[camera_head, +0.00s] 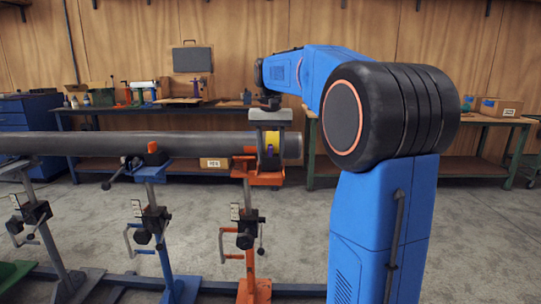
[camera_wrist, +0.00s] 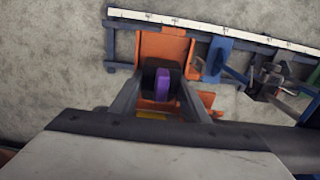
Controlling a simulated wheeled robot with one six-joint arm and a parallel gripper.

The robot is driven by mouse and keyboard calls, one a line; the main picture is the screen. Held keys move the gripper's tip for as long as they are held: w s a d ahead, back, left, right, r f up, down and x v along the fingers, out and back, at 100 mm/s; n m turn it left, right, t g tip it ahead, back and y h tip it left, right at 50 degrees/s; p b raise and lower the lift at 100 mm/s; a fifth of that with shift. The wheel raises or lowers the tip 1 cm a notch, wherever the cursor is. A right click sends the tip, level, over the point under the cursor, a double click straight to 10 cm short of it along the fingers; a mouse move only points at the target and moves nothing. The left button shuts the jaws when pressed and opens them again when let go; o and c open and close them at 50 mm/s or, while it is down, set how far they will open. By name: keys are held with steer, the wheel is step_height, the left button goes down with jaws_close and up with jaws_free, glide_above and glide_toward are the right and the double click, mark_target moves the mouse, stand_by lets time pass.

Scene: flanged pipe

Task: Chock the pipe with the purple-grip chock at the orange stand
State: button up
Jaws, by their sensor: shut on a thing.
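The long grey pipe (camera_head: 110,143) lies level across the stands, its flanged end (camera_head: 291,146) at the right. The orange stand (camera_head: 258,180) is under that end; its orange top also shows in the wrist view (camera_wrist: 163,47). My gripper (camera_wrist: 163,88) points down and is shut on the dark chock with the purple grip (camera_wrist: 164,84). In the head view my gripper (camera_head: 270,150) is at the near side of the pipe end, above the orange stand's head. The chock is over the orange part in the wrist view; whether it touches stand or pipe cannot be told.
A blue stand (camera_head: 155,215) with an orange-topped piece (camera_head: 152,147) stands left of the orange one, and a green-footed stand (camera_head: 55,235) farther left. Crank handles stick out from the stands. Workbenches (camera_head: 100,108) stand behind.

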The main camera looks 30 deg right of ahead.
steer(key=shift+w+d, duration=0.35)
steer(key=shift+w, duration=0.2)
steer(key=shift+w+d, duration=0.35)
steer(key=shift+w, duration=0.2)
stand_by(0.8)
steer(key=o, duration=1.3)
steer(key=shift+s+a+r, duration=0.1)
steer(key=shift+s+r, duration=0.05)
steer(key=shift+r, duration=1)
steer(key=shift+s+a+r, duration=0.1)
steer(key=shift+r, duration=1.05)
steer(key=shift+s+a+r, duration=0.1)
steer(key=shift+s+r, duration=0.05)
steer(key=shift+r, duration=1)
